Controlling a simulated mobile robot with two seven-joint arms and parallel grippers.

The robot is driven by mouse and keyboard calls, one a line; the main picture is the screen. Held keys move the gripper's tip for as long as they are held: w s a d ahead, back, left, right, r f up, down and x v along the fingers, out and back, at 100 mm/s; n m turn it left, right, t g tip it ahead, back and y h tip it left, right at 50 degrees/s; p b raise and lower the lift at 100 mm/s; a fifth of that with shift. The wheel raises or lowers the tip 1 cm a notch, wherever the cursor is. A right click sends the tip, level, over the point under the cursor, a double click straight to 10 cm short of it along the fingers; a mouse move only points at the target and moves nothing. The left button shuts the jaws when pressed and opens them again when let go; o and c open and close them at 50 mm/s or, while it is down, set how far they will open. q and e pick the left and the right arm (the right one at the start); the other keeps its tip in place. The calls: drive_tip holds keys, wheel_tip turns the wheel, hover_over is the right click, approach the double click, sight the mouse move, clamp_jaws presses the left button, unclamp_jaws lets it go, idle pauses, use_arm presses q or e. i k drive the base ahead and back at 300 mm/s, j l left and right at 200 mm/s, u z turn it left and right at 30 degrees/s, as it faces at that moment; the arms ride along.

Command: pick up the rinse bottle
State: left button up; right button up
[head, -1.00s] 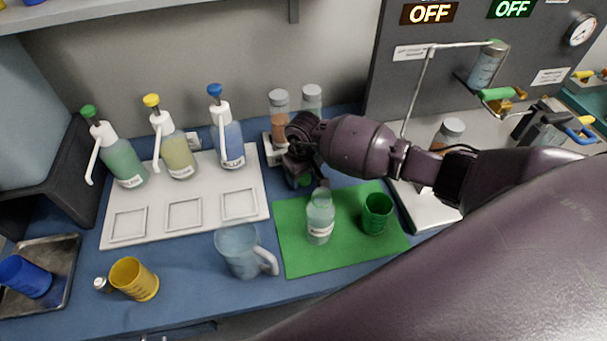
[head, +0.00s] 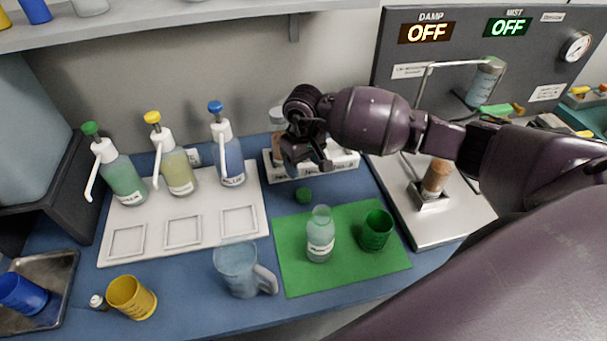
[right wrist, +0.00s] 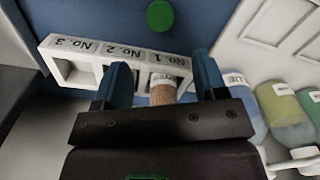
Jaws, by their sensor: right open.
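The bottle on the green mat (head: 292,268) is pale green and see-through, with a white label too small to read. I take it as the rinse bottle (head: 320,240); it stands upright and its top shows no cap. A round green cap (head: 303,196) lies on the blue bench behind the mat; it also shows in the right wrist view (right wrist: 160,15). My right gripper (head: 312,166) is open and empty, above the bench near the white rack, behind and apart from the bottle. The bottle is not seen in the right wrist view. My left gripper is not in view.
A green cup (head: 376,231) stands right of the bottle, a clear jug (head: 240,268) to the left. The white rack (head: 345,160) holds a brown-filled vial (right wrist: 163,92). Several pump bottles stand on a white tray (head: 205,205). My right arm crosses above the steel plate (head: 425,225).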

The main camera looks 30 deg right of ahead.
sight(321, 229)
drive_tip(key=k+l, duration=0.75)
drive_tip(key=k, duration=0.1)
